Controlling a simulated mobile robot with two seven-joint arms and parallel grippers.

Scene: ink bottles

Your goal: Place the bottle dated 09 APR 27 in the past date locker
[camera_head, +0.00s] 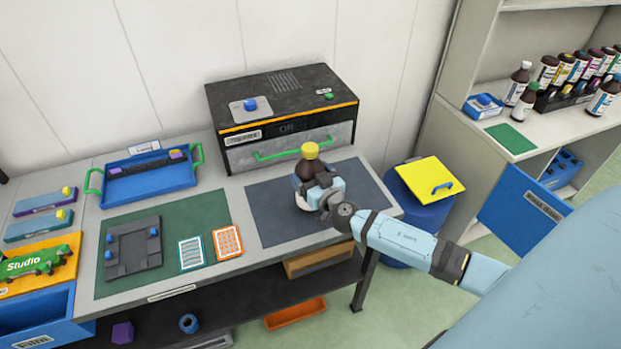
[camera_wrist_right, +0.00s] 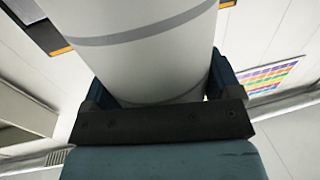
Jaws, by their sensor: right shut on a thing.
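A brown bottle (camera_head: 306,168) with a yellow cap and a pale label stands upright over the dark grey mat at the right of the bench. My right gripper (camera_head: 318,192) is shut on this bottle. The right wrist view shows the white label (camera_wrist_right: 150,45) with a grey band between the fingers (camera_wrist_right: 160,95); no date is visible. I cannot tell whether the bottle touches the mat. My left gripper is not in view.
A black box with a green-handled drawer (camera_head: 290,145) stands behind the mat (camera_head: 265,205). A blue bin with a yellow lid (camera_head: 430,177) stands between bench and shelf. Several bottles (camera_head: 565,70) stand on the shelf. A blue tray (camera_head: 150,175) and green mat (camera_head: 190,215) occupy the bench's left.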

